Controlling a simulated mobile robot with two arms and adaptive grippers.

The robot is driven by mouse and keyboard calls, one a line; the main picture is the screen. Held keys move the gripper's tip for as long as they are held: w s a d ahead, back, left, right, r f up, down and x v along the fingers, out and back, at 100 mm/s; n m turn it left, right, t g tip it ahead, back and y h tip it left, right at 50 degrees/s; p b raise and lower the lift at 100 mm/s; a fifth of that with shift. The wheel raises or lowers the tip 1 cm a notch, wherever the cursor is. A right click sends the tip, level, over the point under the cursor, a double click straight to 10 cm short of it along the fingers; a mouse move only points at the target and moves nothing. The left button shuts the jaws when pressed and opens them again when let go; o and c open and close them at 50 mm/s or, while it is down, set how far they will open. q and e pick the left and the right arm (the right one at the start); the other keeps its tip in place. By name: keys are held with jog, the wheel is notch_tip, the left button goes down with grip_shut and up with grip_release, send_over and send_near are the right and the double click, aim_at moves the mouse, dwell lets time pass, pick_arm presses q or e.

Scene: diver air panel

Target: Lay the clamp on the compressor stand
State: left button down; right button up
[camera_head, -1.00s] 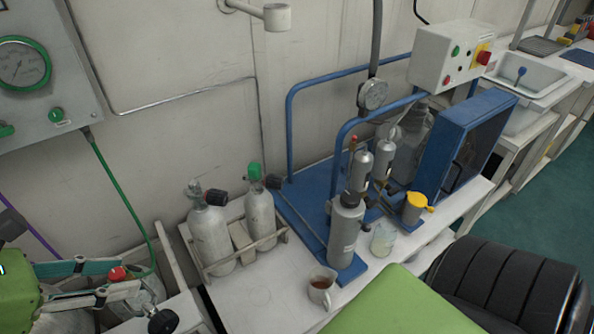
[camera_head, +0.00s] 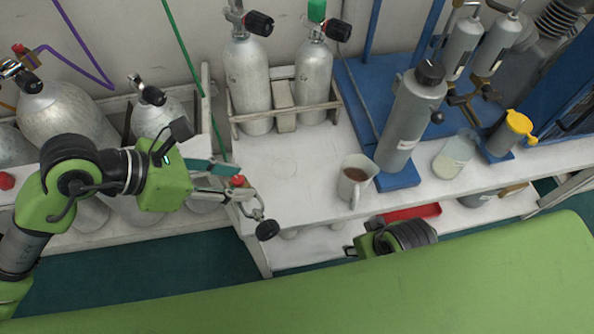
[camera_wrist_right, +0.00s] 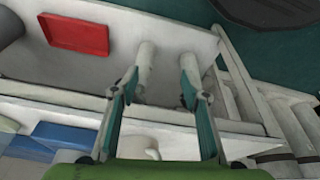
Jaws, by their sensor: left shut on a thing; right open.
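My left gripper (camera_head: 228,183) is shut on the clamp (camera_head: 258,216), a metal yoke with a black knob and a red part near the fingers. It holds the clamp by the left front corner of the white bench, and I cannot tell how high above it. The blue compressor stand (camera_head: 352,88) is on the bench to the right, with cylinders and the compressor on it. My right gripper (camera_wrist_right: 160,88) is open and empty in the right wrist view. In the head view my right arm shows below the bench front, its fingers mostly hidden.
Two cylinders sit in a rack (camera_head: 285,118). A red tray (camera_head: 410,212) lies on the lower shelf. The bench's left front is bare.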

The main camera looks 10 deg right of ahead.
pick_arm(q)
jog(key=w+d+f, duration=0.1)
jog(key=w+f, duration=0.2)
jog(key=w, duration=0.1)
jog(key=w+d+f+b, duration=0.1)
jog(key=w+d+f, duration=0.1)
jog(key=w+f, duration=0.1)
jog(key=w+d+f+b, duration=0.1)
jog(key=w+f, duration=0.2)
jog(key=w, duration=0.2)
jog(key=shift+w+d+f, duration=0.15)
jog(key=shift+w+d, duration=0.2)
jog(key=shift+w, duration=0.05)
jog(key=f, duration=0.1)
jog(key=f+b, duration=0.1)
jog(key=f, duration=0.1)
jog(key=shift+w+d+f, duration=0.1)
jog(key=shift+w+f, duration=0.05)
jog(key=shift+w, duration=0.05)
jog(key=shift+f, duration=0.1)
pick_arm(e)
jog(key=w, duration=0.1)
jog(key=w+r+t, duration=0.1)
jog(key=w+a+t, duration=0.1)
jog(key=w, duration=0.1)
jog(key=shift+a+r+y, duration=0.1)
jog(key=shift+r+y, duration=0.2)
